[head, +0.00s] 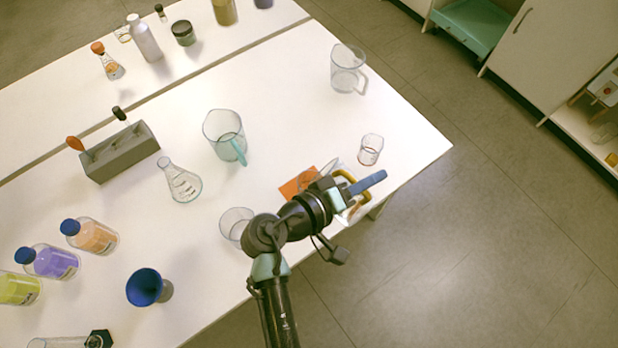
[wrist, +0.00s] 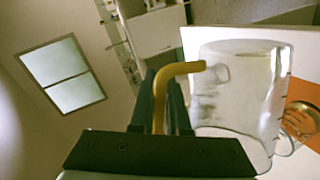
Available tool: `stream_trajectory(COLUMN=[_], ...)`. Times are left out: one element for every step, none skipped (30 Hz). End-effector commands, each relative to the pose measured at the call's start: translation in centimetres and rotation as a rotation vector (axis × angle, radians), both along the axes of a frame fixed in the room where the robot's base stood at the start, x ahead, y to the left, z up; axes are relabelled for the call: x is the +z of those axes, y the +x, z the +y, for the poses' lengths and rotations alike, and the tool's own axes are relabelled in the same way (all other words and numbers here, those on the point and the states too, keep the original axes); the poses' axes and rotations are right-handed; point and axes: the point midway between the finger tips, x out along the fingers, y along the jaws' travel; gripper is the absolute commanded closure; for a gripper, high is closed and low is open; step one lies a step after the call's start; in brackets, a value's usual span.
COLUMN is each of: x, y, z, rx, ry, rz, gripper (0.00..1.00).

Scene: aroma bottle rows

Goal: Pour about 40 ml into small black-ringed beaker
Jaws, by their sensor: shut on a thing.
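My gripper (head: 362,181) is at the table's right front edge. In the wrist view its fingers (wrist: 160,85) are shut around the yellow handle (wrist: 186,69) of a clear jug (wrist: 235,95). In the head view the yellow handle (head: 353,186) shows beside my fingers, and the jug body is mostly hidden. I cannot tell the liquid level or exact tilt. A small clear beaker (head: 370,149) with a dark rim stands upright just beyond my gripper. Another clear beaker (head: 236,224) stands left of my arm, partly covered by it. I cannot make out a black ring clearly on either.
An orange mat (head: 294,186) lies beside my gripper. A teal-handled jug (head: 222,130), a clear jug (head: 346,68) and a flask (head: 181,184) stand farther back. A blue funnel (head: 146,287), coloured bottles (head: 92,236) and a grey rack (head: 120,155) are at left.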

Motion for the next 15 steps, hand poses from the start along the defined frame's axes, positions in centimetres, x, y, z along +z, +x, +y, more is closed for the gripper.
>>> stream_trajectory(x=[0.1, 0.1, 0.0, 0.0, -0.6, -1.1, -1.5, -1.8, -2.4, -2.8, -3.3, -3.8, -4.2, -4.5, -5.0], y=[-0.1, -0.2, -0.4, -0.5, -0.6, -0.7, -0.8, -1.0, -1.1, -1.3, -1.3, -1.5, -1.6, -1.7, -1.9], z=[-0.2, -0.3, -0.4, -0.6, -0.7, -0.8, -1.0, -1.1, -1.4, -1.5, -1.6, -1.8, -1.9, -2.0, -2.2], rx=[-0.001, -0.002, -0.004, -0.004, -0.002, -0.002, -0.003, -0.003, -0.003, -0.003, -0.003, -0.003, -0.003, -0.003, -0.004], ry=[0.011, 0.021, 0.039, 0.055, 0.069, 0.091, 0.111, 0.131, 0.161, 0.184, 0.208, 0.238, 0.261, 0.282, 0.316], rz=[-0.01, -0.018, -0.032, -0.044, -0.057, -0.073, -0.089, -0.106, -0.13, -0.148, -0.168, -0.192, -0.211, -0.228, -0.255], gripper=[1.0, 1.0, 1.0, 1.0, 1.0, 1.0, 1.0, 1.0, 1.0, 1.0, 1.0, 1.0, 1.0, 1.0, 1.0])
